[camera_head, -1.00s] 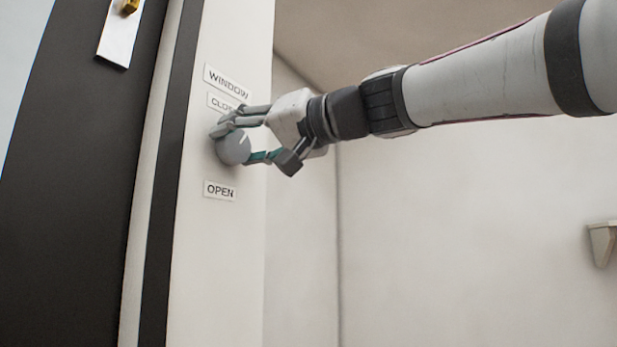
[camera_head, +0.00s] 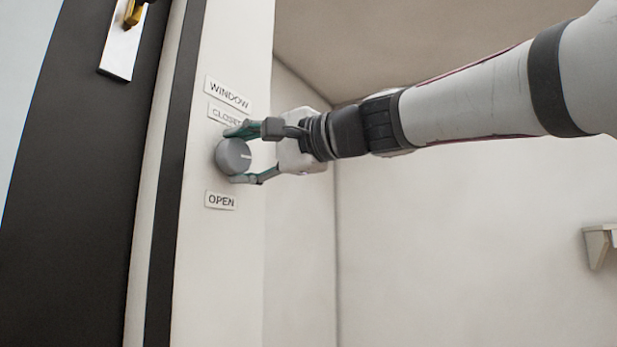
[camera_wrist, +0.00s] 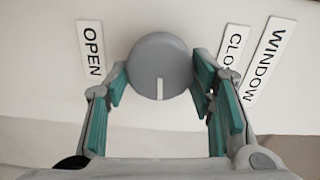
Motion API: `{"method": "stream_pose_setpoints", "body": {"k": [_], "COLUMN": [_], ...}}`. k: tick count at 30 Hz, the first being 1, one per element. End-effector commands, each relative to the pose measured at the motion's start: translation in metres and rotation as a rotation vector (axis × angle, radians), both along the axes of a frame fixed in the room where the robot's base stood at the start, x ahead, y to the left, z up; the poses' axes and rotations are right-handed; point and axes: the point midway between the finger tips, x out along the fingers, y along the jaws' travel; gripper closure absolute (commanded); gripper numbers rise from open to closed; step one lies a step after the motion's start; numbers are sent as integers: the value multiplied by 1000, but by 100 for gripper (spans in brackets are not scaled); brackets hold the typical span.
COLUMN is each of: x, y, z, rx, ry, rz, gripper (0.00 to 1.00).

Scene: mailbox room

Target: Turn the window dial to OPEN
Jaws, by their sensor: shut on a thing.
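The window dial (camera_head: 230,157) is a round grey knob on the white wall panel. It sits between the CLOSED label (camera_head: 224,115), partly covered by a finger, and the OPEN label (camera_head: 220,201) below. Its white mark points right, toward my gripper, about midway between the labels. My gripper (camera_head: 243,156) is shut on the dial, one finger above and one below. In the wrist view, the dial (camera_wrist: 160,58) sits between my teal-padded fingers (camera_wrist: 162,78). Its mark points down there, with the OPEN label (camera_wrist: 91,50) left and the partly hidden CLOSED label (camera_wrist: 233,50) right.
A WINDOW label (camera_head: 229,94) is above the CLOSED label. A dark door (camera_head: 85,190) with a brass handle on a white plate (camera_head: 122,45) stands at left. A small shelf bracket (camera_head: 599,244) is on the right wall. The space below my arm is clear.

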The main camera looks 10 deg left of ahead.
Motion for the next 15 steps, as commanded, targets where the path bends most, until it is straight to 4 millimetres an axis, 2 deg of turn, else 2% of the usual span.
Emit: {"method": "stream_pose_setpoints", "body": {"k": [15], "x": [-2], "y": [0], "z": [-2], "rx": [186], "ry": [457], "rz": [-2], "gripper": [78]}}
